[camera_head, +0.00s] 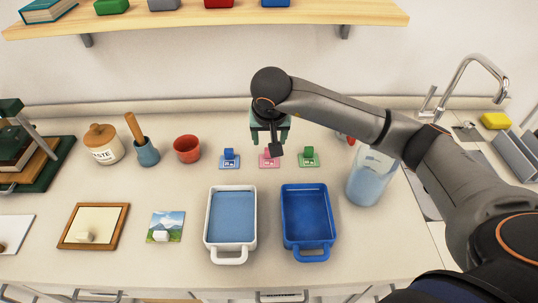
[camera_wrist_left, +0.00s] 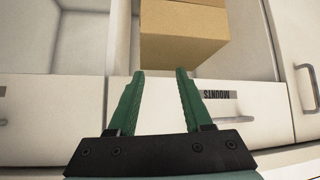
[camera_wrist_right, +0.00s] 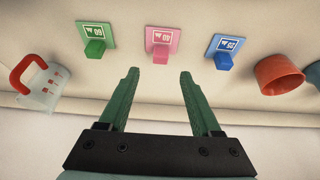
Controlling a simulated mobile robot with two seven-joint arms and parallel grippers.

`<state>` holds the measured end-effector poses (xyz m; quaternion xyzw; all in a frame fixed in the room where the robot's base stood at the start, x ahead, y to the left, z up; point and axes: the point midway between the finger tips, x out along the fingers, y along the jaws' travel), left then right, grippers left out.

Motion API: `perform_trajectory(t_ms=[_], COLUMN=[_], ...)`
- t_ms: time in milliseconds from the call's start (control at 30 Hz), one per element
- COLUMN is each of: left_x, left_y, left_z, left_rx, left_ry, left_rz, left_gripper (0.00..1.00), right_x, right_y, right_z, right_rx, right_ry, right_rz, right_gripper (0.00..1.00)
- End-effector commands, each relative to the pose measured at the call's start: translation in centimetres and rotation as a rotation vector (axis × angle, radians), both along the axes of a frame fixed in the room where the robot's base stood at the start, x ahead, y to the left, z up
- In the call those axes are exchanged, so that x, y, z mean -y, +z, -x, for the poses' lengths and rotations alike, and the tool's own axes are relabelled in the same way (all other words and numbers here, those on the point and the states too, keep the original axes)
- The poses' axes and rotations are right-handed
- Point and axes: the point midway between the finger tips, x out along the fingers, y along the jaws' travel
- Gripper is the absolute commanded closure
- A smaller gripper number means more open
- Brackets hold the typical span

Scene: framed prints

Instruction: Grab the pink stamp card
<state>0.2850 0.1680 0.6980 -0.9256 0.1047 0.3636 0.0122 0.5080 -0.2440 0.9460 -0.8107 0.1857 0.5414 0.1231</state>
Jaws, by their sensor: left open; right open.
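The pink stamp card (camera_head: 268,161) lies on the counter between a blue stamp card (camera_head: 229,160) and a green stamp card (camera_head: 309,158). Each card has a small block of its own colour on it. My right gripper (camera_head: 270,145) is open and empty, over the back of the pink card and partly covering it. In the right wrist view the pink card (camera_wrist_right: 163,42) lies ahead of the open fingertips (camera_wrist_right: 160,75), apart from them.
A white tray (camera_head: 247,245) and a blue tray (camera_head: 288,240) stand in front of the cards. A clear pitcher (camera_head: 368,182) stands to the right, under my right arm. A red cup (camera_head: 187,148) stands to the left. A wooden shelf (camera_head: 200,23) hangs above.

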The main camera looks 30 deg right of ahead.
Motion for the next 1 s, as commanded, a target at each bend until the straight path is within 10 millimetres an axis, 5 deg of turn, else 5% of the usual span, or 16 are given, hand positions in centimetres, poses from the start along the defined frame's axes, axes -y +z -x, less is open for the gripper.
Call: perform_trajectory(t_ms=[300,633,1000], left_x=[0.0,0.0,0.0], left_y=[0.7,0.7,0.7], left_z=[0.0,0.0,-0.1], left_rx=[0.0,0.0,0.001], left_ry=[0.0,0.0,0.001], left_rz=[0.0,0.0,0.0], left_gripper=[0.5,0.5,0.5], right_x=[0.4,0.6,0.6], right_y=[-4.2,-4.9,-4.8], right_z=[-0.9,-1.2,-1.2], right_rx=[-0.004,0.0,0.0], right_ry=[-0.003,0.0,0.0], right_rz=[-0.003,-0.002,-0.002], right_gripper=[0.35,0.35,0.76])
